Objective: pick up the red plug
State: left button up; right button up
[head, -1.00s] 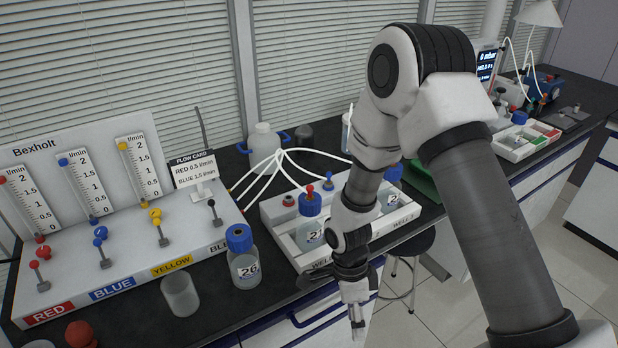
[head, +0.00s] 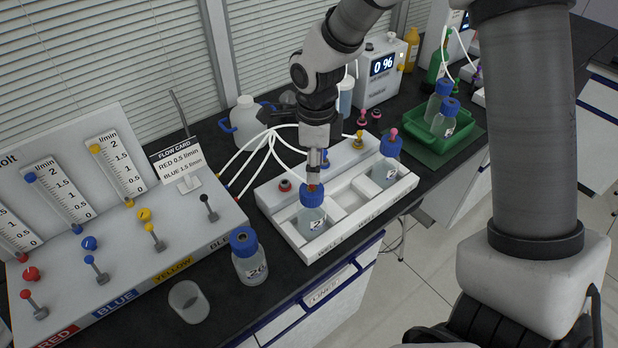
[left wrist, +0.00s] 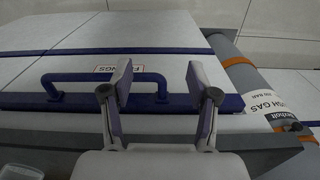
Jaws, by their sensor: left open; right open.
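A red plug (head: 312,187) sits on the blue cap of a bottle (head: 312,214) standing in the front-left well of a white tray (head: 340,237). My right gripper (head: 314,179) points down from above, its tips right at this plug and partly covering it. It is open; I cannot tell whether the fingers touch the plug. Another small red piece (head: 285,185) sits in the tray's back-left part, left of the gripper. My left gripper (left wrist: 160,95) shows only in the left wrist view, open and empty, in front of a drawer with a blue handle (left wrist: 105,78).
The flow panel (head: 130,235) is further left. White tubes (head: 270,140) loop behind the tray. A second bottle (head: 385,172) with a pink plug stands at the tray's right.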

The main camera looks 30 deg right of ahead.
jog(key=f, duration=0.1)
jog(key=f+p, duration=0.1)
jog(key=shift+s+a+f, duration=0.15)
jog(key=shift+s+f, duration=0.05)
jog(key=shift+f, duration=0.2)
jog(key=w+f, duration=0.1)
jog(key=f, duration=0.1)
jog(key=shift+w+f, duration=0.3)
jog(key=shift+w, duration=0.1)
jog(key=shift+s+r, duration=0.15)
jog(key=shift+s, duration=0.1)
jog(key=shift+c, duration=0.7)
jog(key=shift+s+r, duration=0.2)
jog(key=shift+s, duration=0.15)
grip_shut()
jog(key=shift+w+f, duration=0.15)
jog(key=shift+w, duration=0.1)
